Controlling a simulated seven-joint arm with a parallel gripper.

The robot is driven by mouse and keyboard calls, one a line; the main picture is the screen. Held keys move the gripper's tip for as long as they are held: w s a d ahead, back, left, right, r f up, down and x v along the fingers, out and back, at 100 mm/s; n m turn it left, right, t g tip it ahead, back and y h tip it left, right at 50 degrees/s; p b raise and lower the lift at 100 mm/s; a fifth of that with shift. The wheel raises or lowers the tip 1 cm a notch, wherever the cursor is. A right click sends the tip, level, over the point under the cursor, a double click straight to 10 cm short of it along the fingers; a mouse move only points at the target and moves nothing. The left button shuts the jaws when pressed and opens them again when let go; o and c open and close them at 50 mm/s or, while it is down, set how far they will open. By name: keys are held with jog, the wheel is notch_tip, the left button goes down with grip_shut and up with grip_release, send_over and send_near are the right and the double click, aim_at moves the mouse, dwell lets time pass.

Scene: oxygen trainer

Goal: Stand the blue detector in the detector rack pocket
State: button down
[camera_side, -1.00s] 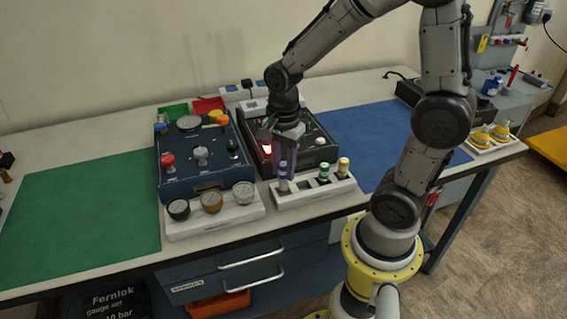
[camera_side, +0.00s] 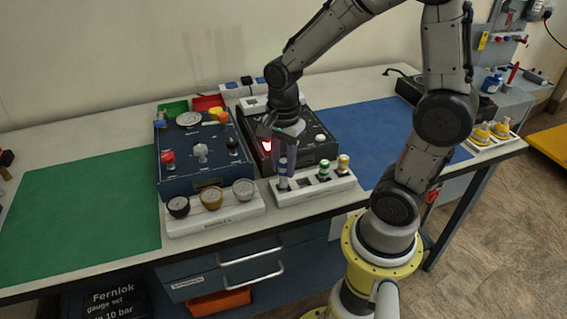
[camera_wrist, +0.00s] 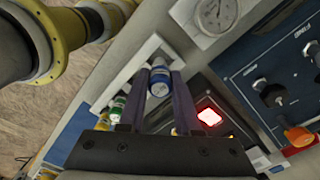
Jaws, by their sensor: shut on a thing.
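My gripper (camera_side: 285,163) is shut on the blue detector (camera_side: 283,169), a small cylinder with a white end and a blue band. It is upright at the left end of the white detector rack (camera_side: 325,189). In the wrist view the detector (camera_wrist: 158,87) shows between my two fingers, over the rack (camera_wrist: 139,62). Its lower end appears to be at the left pocket, but I cannot tell how deep it sits. A green-banded detector (camera_side: 324,168) and a yellow-banded detector (camera_side: 343,163) stand in the rack to the right.
A gauge rack (camera_side: 228,216) with several gauges stands just left of the detector rack. A dark blue panel box (camera_side: 190,178) and a black box with a lit red light (camera_side: 266,146) are behind. A blue mat (camera_side: 365,135) lies clear to the right.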

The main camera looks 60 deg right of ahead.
aim_at(284, 174)
jog(key=shift+f, duration=0.55)
jog(key=shift+f, duration=0.35)
jog(key=shift+f, duration=0.35)
jog(key=shift+f, duration=0.35)
jog(key=shift+f, duration=0.1)
jog(key=c, duration=0.5)
grip_release()
